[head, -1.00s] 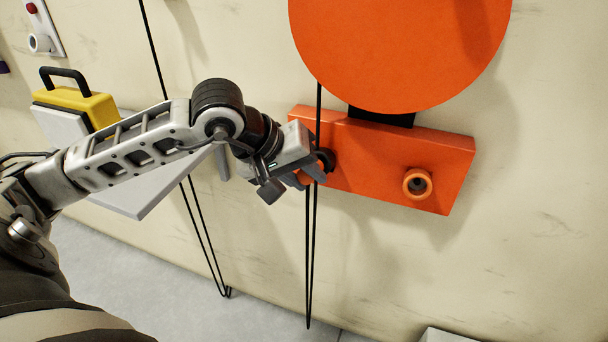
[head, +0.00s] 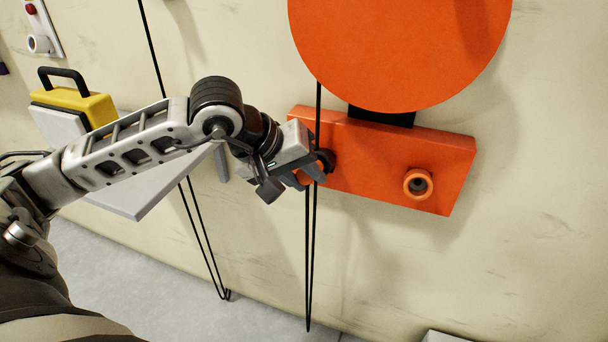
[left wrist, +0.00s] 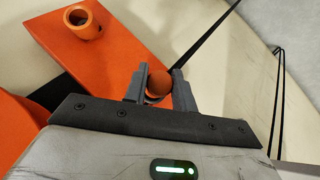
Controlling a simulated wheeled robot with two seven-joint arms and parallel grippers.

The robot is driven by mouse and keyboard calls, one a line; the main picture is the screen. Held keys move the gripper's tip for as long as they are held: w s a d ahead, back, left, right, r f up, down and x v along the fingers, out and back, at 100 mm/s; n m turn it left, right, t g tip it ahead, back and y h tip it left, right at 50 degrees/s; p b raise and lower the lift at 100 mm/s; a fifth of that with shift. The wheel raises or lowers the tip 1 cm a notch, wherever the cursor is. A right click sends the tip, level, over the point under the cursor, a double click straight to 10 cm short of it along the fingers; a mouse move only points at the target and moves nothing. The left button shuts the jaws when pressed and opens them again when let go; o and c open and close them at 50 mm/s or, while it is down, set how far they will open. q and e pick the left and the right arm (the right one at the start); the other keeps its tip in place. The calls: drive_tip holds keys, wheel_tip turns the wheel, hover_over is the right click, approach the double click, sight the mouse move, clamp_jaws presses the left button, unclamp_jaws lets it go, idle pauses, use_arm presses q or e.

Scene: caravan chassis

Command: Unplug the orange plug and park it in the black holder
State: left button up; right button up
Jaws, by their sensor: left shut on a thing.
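The orange plug (head: 303,179) is between the fingers of my left gripper (head: 299,180), at the left end of the orange panel. Its rounded orange end (left wrist: 158,84) shows between the grey fingers in the left wrist view. The black holder (head: 327,160) is on the panel's left part, right at the fingertips and partly covered by them. I cannot tell whether the plug sits fully in it. The orange socket ring (head: 417,184) on the panel's right side is empty, and its open hole also shows in the left wrist view (left wrist: 84,20). My right gripper is not seen.
The orange panel (head: 375,165) is on a cream wall below a large orange disc (head: 400,45). Black cables (head: 309,260) hang in loops below my gripper. A grey shelf (head: 135,200) with a yellow case (head: 80,104) is at left, beneath my forearm.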

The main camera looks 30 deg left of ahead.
use_arm(q)
drive_tip(key=shift+b, duration=0.7)
idle(0.6)
drive_tip(key=shift+w, duration=0.1)
drive_tip(key=shift+w+a+f, duration=0.1)
drive_tip(key=shift+w+f, duration=0.05)
drive_tip(key=shift+w, duration=0.15)
drive_tip(key=shift+w+a+f+b, duration=0.2)
drive_tip(key=shift+w+f, duration=0.1)
drive_tip(key=shift+w, duration=0.5)
drive_tip(key=shift+w+a+f+b, duration=0.15)
drive_tip(key=shift+w+f, duration=0.1)
drive_tip(key=shift+w, duration=0.5)
drive_tip(key=o, duration=1.1)
